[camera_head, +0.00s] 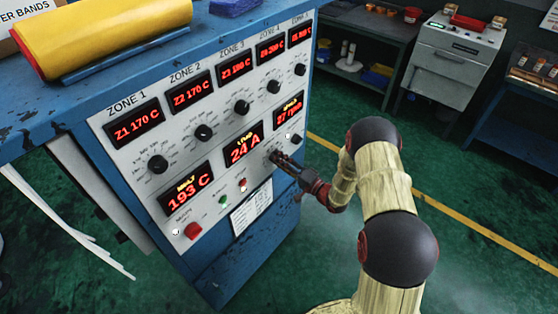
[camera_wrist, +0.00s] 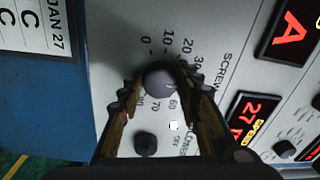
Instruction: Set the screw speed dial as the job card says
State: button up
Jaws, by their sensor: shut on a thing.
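The screw speed dial (camera_wrist: 160,80) is a round dark knob on the white panel, with a printed scale around it and "SCREW" lettering beside it. My gripper (camera_wrist: 161,92) is shut on this knob, one finger on each side. In the head view my gripper (camera_head: 283,162) covers the knob. The speed display (camera_head: 289,110) reads 27 rpm. The knob's pointer cannot be made out. A white card (camera_head: 251,208) hangs low on the panel; its text is too small to read. Part of a card (camera_wrist: 32,26) showing "JAN 27" is in the wrist view.
Zone knobs, such as one (camera_head: 158,164), run along the panel. A small dark knob (camera_wrist: 146,144) marked "OFF" sits close to my fingers. A red button (camera_head: 193,230) and a green button (camera_head: 223,200) are lower.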

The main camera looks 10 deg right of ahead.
dwell(0.4)
jog(key=o, duration=1.2)
jog(key=shift+d, duration=0.1)
jog(key=v, duration=1.2)
